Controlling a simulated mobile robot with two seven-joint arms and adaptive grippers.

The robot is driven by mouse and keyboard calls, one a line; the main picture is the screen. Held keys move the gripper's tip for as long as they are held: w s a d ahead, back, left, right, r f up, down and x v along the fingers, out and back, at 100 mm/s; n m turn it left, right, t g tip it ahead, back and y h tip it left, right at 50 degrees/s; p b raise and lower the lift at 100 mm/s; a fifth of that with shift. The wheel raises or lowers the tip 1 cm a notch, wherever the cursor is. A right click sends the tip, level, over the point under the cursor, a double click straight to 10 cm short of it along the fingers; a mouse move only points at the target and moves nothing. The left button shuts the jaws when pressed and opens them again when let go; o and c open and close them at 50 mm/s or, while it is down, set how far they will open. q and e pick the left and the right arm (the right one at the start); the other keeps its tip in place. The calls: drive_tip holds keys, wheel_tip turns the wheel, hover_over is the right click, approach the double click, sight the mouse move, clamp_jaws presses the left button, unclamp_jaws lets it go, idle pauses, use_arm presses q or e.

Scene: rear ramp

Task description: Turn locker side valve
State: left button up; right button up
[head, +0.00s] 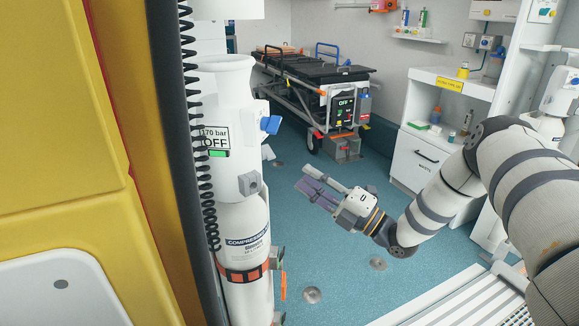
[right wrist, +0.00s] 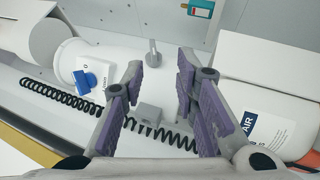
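A white cylinder assembly (head: 230,85) stands upright at left in the head view. Its panel (head: 216,138) reads "170 bar" and "OFF". A blue valve knob (head: 270,124) sticks out of its right side. A grey knob (head: 249,184) sits lower on it. The blue knob also shows in the right wrist view (right wrist: 86,80), left of the fingers, with a grey lever (right wrist: 152,52) further up. I cannot tell which is the locker side valve. My right gripper (head: 309,181) is open and empty, right of the cylinder and apart from it. My left gripper is out of view.
A black coiled hose (head: 203,160) hangs along the cylinder's left side. A yellow panel (head: 60,110) fills the left. A stretcher (head: 310,70) stands at the back, a white cabinet (head: 415,165) at right. The blue floor (head: 345,265) between is mostly clear.

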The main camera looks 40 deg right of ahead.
sight(268, 146)
drive_tip(key=shift+n+t+y, duration=0.4)
drive_tip(key=shift+n+y, duration=0.3)
drive_tip(key=shift+y, duration=0.1)
drive_tip(key=x, duration=1.2)
drive_tip(key=shift+w+a+b, duration=0.15)
drive_tip(key=shift+a+b, duration=0.05)
drive_tip(key=shift+b, duration=0.1)
clamp_jaws()
